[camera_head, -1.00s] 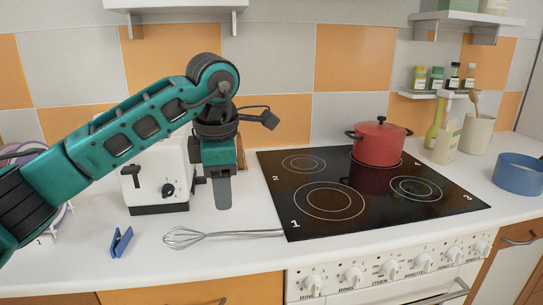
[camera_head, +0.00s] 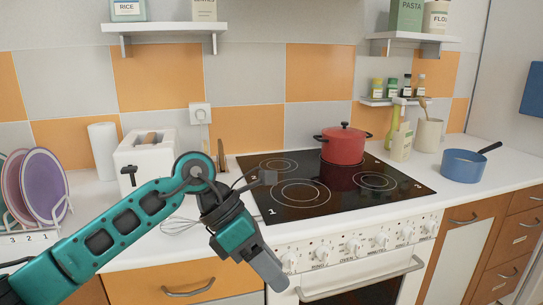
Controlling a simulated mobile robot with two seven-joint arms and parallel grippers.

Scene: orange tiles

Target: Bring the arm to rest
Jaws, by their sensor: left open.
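My left arm comes in from the lower left and bends at a dark joint over the counter front. My left gripper (camera_head: 272,275) points down and to the right, in front of the stove's knob panel. It looks empty, and I see only one finger side clearly. My right gripper is not in view.
A black hob (camera_head: 330,186) carries a red pot (camera_head: 342,146). A white toaster (camera_head: 146,152), a plate rack (camera_head: 35,235) and a whisk (camera_head: 180,224), partly hidden by my arm, are on the left. A blue pan (camera_head: 463,166) stands at the right. Drawer handles stick out below.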

